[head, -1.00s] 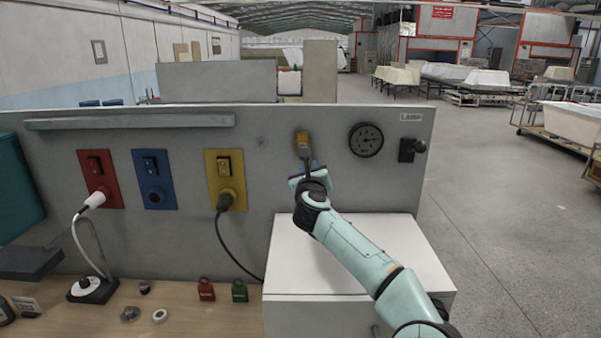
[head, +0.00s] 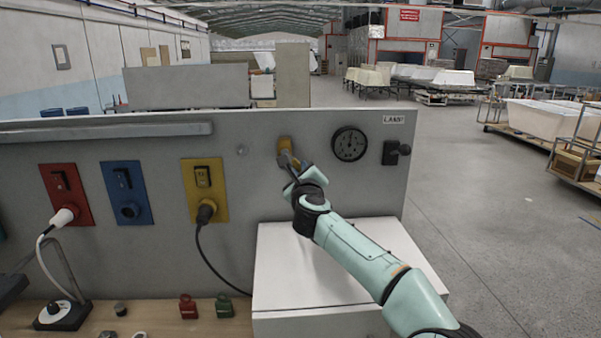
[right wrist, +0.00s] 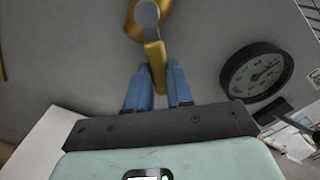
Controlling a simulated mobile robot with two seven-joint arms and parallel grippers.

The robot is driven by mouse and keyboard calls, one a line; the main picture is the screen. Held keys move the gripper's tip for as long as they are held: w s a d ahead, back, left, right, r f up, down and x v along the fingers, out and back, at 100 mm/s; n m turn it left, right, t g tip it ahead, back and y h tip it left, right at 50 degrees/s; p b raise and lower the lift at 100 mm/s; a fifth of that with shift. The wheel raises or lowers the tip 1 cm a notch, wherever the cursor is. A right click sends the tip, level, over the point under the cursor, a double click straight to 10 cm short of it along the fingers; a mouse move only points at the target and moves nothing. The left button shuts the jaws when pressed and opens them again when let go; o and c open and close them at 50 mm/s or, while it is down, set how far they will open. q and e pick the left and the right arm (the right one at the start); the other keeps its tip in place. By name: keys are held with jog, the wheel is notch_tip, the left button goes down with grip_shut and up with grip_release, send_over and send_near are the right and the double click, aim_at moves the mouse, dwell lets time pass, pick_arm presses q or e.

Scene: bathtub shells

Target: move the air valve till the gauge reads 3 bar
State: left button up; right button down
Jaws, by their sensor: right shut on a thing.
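The air valve (head: 284,143) is a yellow fitting on the grey panel, left of the round black gauge (head: 350,143). In the right wrist view, its round hub (right wrist: 147,14) is at the top and its yellow lever (right wrist: 155,66) points down between blue fingers. My right gripper (head: 293,166) is shut on this lever, and it also shows in the right wrist view (right wrist: 159,78). In the head view the lever slants down to the right, partly hidden by the gripper. The gauge also shows in the right wrist view (right wrist: 257,72); its exact reading is too small to tell. My left gripper is out of view.
A black lamp switch (head: 392,153) is right of the gauge. Red (head: 66,194), blue (head: 127,192) and yellow (head: 205,189) socket plates are to the left. A white box (head: 330,262) stands under my right arm. A black cable (head: 222,255) hangs beside it.

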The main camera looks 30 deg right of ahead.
jog(key=shift+r, duration=0.2)
jog(key=c, duration=1.1)
grip_release()
jog(key=shift+o, duration=0.5)
jog(key=shift+w+f, duration=0.1)
jog(key=shift+f, duration=0.05)
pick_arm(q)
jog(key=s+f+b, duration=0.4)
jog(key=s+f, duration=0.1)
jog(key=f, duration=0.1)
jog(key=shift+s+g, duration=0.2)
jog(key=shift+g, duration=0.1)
pick_arm(e)
jog(key=v, duration=1.3)
jog(key=shift+s, duration=0.25)
jog(key=shift+a, duration=0.1)
